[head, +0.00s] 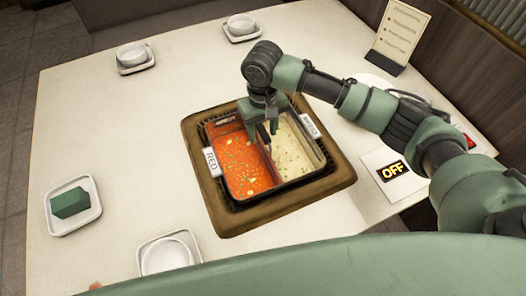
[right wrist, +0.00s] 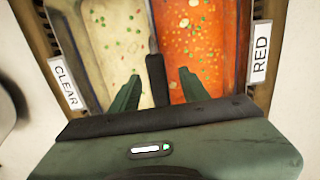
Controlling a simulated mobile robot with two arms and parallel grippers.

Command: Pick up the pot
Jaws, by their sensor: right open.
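The pot (head: 283,185) is a rectangular metal pot sunk in the middle of the table. A divider splits it into red broth (head: 243,165) and pale clear broth (head: 292,150). My right gripper (head: 267,132) is over the divider, pointing down. In the right wrist view, its two fingers (right wrist: 160,90) are open, one on each side of a black handle (right wrist: 157,80) on the divider line. I cannot tell whether they touch it. Labels read RED (right wrist: 260,57) and CLEAR (right wrist: 66,85). My left gripper is not in view.
A brown frame (head: 228,220) surrounds the pot. Dishes with bowls stand at the back (head: 242,28), (head: 134,58) and front (head: 167,256). A plate (head: 84,222) with a green block (head: 70,202) is at left. An OFF sign (head: 393,171) and a menu card (head: 400,30) are at right.

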